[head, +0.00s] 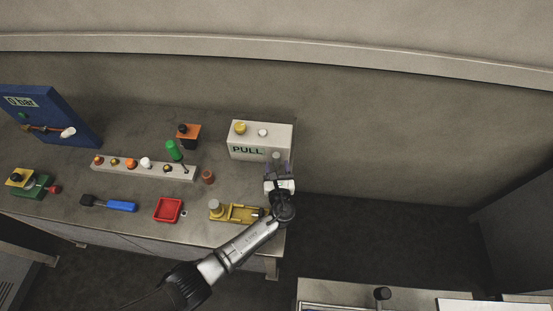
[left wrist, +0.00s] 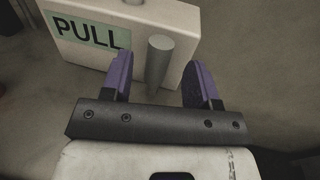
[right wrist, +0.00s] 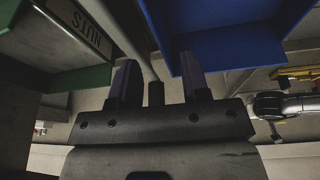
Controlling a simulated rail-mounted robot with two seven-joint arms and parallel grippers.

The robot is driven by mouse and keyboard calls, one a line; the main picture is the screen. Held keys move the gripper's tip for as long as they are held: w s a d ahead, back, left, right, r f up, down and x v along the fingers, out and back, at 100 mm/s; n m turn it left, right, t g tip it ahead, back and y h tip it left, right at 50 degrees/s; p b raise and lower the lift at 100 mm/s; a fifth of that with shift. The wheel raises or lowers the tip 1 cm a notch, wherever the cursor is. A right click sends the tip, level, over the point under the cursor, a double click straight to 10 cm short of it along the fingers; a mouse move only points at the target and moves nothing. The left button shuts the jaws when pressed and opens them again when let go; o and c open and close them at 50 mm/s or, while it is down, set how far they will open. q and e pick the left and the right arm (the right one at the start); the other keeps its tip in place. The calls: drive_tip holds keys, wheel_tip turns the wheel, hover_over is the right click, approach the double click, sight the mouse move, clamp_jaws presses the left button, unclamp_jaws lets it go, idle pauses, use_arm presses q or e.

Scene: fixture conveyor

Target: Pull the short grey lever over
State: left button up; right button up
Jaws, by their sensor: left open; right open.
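The short grey lever (left wrist: 158,62) sticks out from the front of a white box marked PULL (left wrist: 100,32). In the head view its rounded end (head: 276,155) shows at the lower right of the box (head: 259,139). My left gripper (head: 279,170) is open in front of the box. In the left wrist view its two purple fingers (left wrist: 160,82) stand on either side of the lever with a gap on each side. My right gripper (right wrist: 160,82) is open, away from this bench, with a dark post seen between its fingers.
A blue bin (right wrist: 225,30) and green-edged box (right wrist: 75,82) are near my right gripper.

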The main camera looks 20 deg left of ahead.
sight(276, 160)
use_arm(q)
drive_tip(key=shift+x, duration=1.75)
drive_tip(key=shift+c, duration=0.3)
clamp_jaws()
